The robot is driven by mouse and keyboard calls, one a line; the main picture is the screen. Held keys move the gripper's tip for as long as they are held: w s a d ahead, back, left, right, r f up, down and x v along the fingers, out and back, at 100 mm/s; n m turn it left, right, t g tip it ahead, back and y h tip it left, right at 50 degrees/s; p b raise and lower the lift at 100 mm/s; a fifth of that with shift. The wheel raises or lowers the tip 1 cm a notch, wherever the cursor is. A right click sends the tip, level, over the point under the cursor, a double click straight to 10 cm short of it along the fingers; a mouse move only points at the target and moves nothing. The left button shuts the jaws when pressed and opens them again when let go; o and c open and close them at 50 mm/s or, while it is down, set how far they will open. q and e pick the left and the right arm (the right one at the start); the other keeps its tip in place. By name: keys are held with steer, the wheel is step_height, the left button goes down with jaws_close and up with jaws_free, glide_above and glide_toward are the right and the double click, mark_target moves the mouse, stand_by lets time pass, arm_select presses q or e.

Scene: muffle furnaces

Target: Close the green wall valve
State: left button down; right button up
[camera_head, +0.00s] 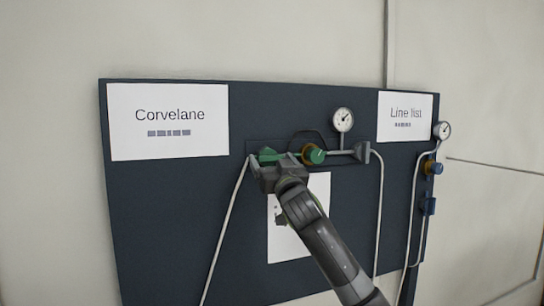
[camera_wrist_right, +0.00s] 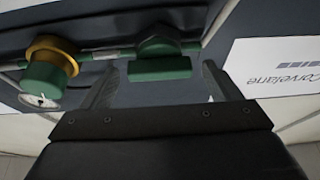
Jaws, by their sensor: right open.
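The green wall valve (camera_head: 268,155) sits on a pipe on the dark wall panel, left of the regulator. In the right wrist view its flat green handle (camera_wrist_right: 160,69) lies along the pipe, under a darker green body. My right gripper (camera_head: 277,165) is at the valve and hides part of it in the head view. In the right wrist view the open gripper (camera_wrist_right: 160,74) has one finger on each side of the handle, with gaps showing. Contact cannot be told. My left gripper is not in view.
A brass regulator with a green knob (camera_head: 314,155) is close to the right of the valve. A round gauge (camera_head: 343,119) stands above the pipe. Pale hoses (camera_head: 226,228) hang down.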

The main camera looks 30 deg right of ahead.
steer(key=shift+w+r, duration=0.15)
steer(key=shift+w, duration=0.15)
steer(key=shift+c, duration=0.2)
